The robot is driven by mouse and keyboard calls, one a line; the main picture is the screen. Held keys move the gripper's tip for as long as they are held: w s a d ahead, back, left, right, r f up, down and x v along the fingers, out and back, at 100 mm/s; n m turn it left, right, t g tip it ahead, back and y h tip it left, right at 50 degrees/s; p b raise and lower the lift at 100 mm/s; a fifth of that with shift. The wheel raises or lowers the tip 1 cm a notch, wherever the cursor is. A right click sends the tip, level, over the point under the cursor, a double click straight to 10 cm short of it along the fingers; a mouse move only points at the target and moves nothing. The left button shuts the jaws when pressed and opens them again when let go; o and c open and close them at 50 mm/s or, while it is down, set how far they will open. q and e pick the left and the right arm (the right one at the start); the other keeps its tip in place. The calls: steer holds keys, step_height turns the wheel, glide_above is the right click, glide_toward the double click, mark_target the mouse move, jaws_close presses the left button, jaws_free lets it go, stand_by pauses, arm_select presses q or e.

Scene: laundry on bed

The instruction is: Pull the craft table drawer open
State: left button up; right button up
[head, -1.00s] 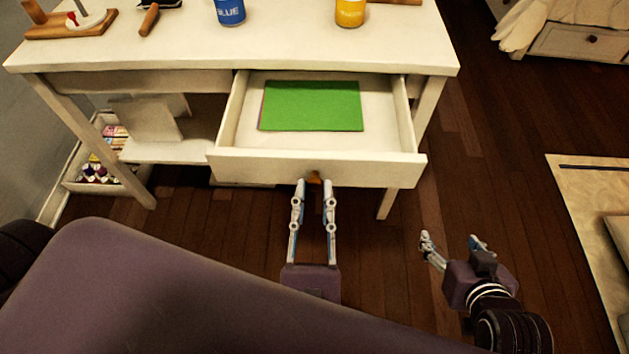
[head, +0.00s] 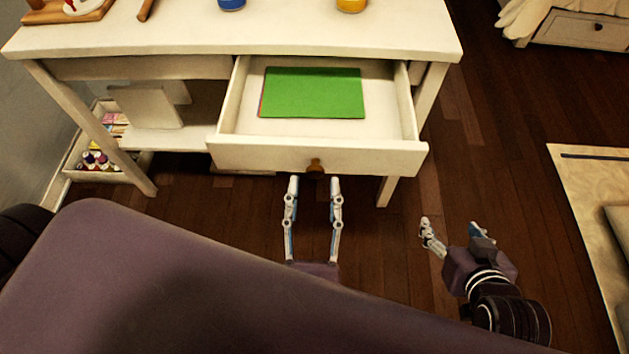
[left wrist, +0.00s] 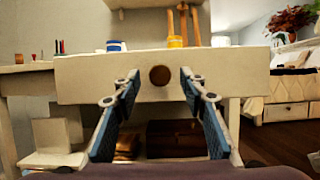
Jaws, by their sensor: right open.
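The white craft table (head: 180,38) has its drawer (head: 318,156) pulled out, with green paper (head: 312,93) lying inside. The round brown knob (head: 316,168) is on the middle of the drawer front. My left gripper (head: 314,182) is open just in front of and slightly below the knob, with a fingertip to each side and no contact that I can see. In the left wrist view the knob (left wrist: 160,76) shows between the open fingers. My right gripper (head: 450,224) is open and empty, to the right over the floor.
A blue jar (head: 231,4) and a yellow jar (head: 351,5) stand on the tabletop. A bin of craft supplies (head: 97,158) sits under the table at left. A rug (head: 580,185) lies at right. The wooden floor between table and rug is clear.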

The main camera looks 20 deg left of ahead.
arm_select(q)
steer(key=v, duration=0.6)
stand_by(0.4)
